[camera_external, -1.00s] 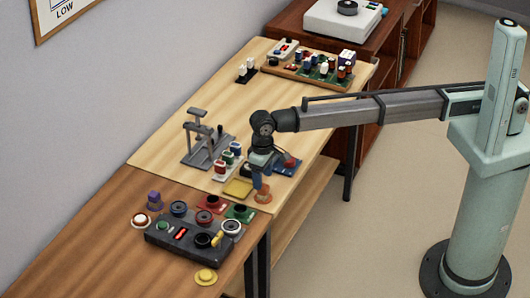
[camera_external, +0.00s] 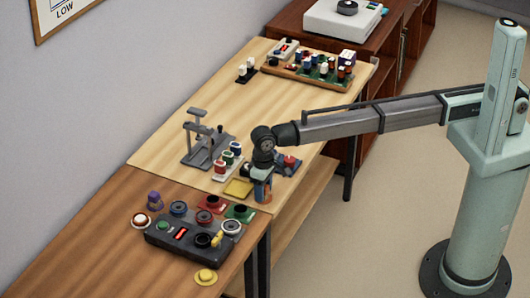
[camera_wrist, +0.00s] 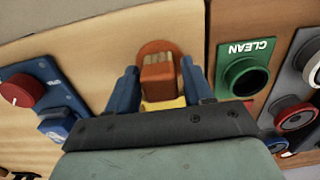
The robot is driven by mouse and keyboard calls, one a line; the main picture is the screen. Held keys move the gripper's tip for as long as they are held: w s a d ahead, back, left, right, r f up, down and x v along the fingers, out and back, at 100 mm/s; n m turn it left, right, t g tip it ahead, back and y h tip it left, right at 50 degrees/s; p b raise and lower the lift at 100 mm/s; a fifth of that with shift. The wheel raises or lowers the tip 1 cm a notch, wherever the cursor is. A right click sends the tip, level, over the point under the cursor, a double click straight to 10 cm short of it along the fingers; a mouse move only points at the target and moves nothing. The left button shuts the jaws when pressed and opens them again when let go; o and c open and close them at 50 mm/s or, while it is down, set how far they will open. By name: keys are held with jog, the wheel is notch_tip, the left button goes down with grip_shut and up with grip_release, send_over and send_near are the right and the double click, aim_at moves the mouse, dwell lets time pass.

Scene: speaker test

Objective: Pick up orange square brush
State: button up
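The orange square brush (camera_wrist: 158,76) stands at the right edge of the light wood table, over a round orange base, with its ribbed top facing the wrist camera. In the external view the brush (camera_external: 262,194) is mostly covered by my gripper (camera_external: 262,182). In the wrist view, the two blue fingers of my gripper (camera_wrist: 158,85) are spread, one on each side of the brush. Narrow gaps seem to show between the fingers and the brush. A yellow patch shows low between the fingers.
A green CLEAN socket (camera_wrist: 244,78) is close to the right finger in the wrist view. A blue box with a red knob (camera_wrist: 20,90) is on the left. A yellow pad (camera_external: 238,188) lies beside the gripper, and a dark control panel (camera_external: 190,240) stands in front.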

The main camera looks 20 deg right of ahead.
jog(key=c, duration=0.7)
jog(key=shift+c, duration=0.2)
jog(key=shift+r, duration=0.15)
notch_tip(320, 180, up, 10)
jog(key=shift+f, duration=0.1)
